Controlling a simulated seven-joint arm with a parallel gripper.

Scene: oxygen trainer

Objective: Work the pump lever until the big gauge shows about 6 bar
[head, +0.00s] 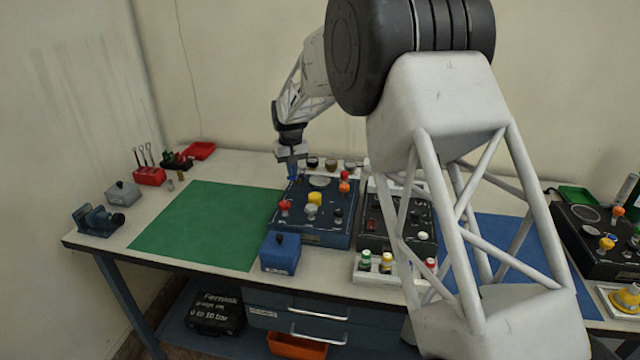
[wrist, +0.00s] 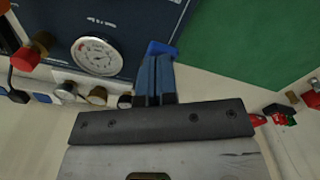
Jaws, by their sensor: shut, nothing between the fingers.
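The big gauge (wrist: 97,57) is a round white dial on the dark blue panel, left of my fingers in the wrist view. Its needle is too small to read surely. It also shows as a pale disc in the head view (head: 319,182). My gripper (head: 292,175) is shut over the panel's back left corner, pointing down; its blue fingers (wrist: 155,80) lie together in the wrist view. A brighter blue piece (wrist: 163,48) shows at their tips; I cannot tell whether it is the pump lever or part of the fingers. No lever is otherwise clear.
The blue panel (head: 312,239) carries a red knob (head: 285,205), a yellow knob (head: 314,198) and an orange-red fitting (head: 345,185). Small gauges (head: 331,165) stand behind it. A blue box (head: 280,254) is in front. The green mat (head: 205,225) to the left is clear.

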